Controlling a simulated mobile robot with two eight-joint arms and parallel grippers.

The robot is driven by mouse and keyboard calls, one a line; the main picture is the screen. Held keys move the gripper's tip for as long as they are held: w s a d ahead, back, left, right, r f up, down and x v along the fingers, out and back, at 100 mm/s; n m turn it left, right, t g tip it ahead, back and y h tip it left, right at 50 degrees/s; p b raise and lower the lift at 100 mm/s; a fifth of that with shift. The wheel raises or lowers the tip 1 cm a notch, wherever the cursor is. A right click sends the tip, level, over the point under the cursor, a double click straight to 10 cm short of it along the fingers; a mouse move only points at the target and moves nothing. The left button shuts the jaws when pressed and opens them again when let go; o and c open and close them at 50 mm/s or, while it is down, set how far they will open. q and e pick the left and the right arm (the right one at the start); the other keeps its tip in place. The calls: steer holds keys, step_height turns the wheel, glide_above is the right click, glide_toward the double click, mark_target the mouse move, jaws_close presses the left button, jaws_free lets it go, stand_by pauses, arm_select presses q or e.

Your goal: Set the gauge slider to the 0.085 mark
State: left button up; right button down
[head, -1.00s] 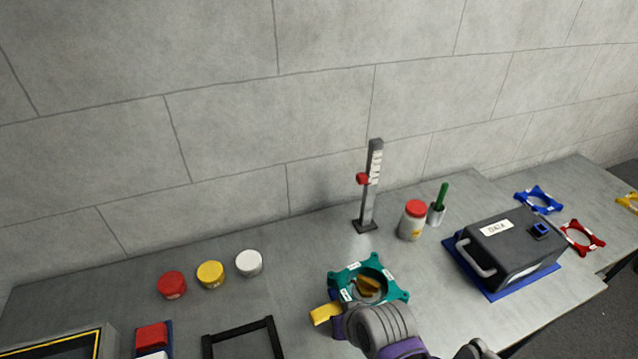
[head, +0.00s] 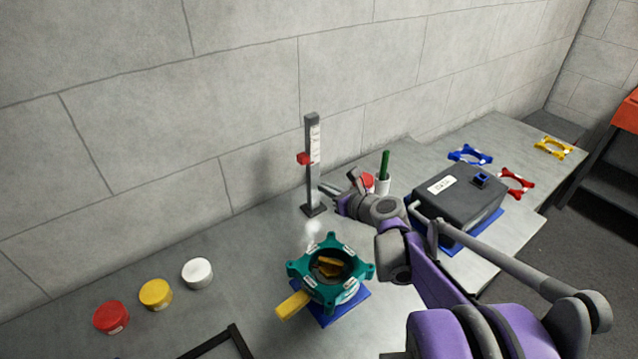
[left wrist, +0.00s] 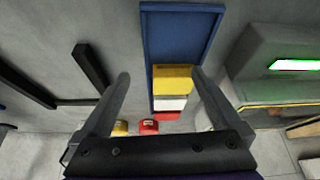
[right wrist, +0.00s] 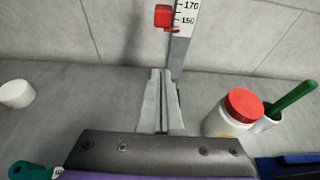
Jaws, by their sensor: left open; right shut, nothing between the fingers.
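The gauge is a grey upright post (head: 312,180) with a white scale, standing on the bench near the wall. Its red slider (head: 304,158) sits about midway up the post. My right gripper (head: 326,190) is shut and empty, just right of the post and below the slider. In the right wrist view its fingertips (right wrist: 162,74) are together below the slider. My left gripper (left wrist: 160,80) is open and empty.
A red-lidded jar (right wrist: 240,112) and a cup with a green stick (head: 384,172) stand right of the gauge. A teal ring part (head: 330,268) sits in front on a blue pad. A dark box (head: 458,200) is farther right. Red, yellow and white (head: 197,272) lids lie left.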

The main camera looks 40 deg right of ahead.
mark_target(303, 159)
arm_select(q)
steer(key=shift+w, duration=0.1)
arm_select(e)
steer(key=a+x, duration=0.1)
steer(key=x, duration=0.8)
arm_select(q)
steer(key=shift+w+r+p, duration=0.1)
steer(key=shift+r+p, duration=0.4)
steer(key=shift+r, duration=0.2)
arm_select(e)
steer(key=shift+s+d+r, duration=0.1)
steer(key=shift+d+r, duration=0.1)
steer(key=shift+r, duration=0.8)
steer(key=shift+d+r, duration=0.25)
steer(key=shift+r, duration=0.75)
steer(key=shift+r, duration=0.1)
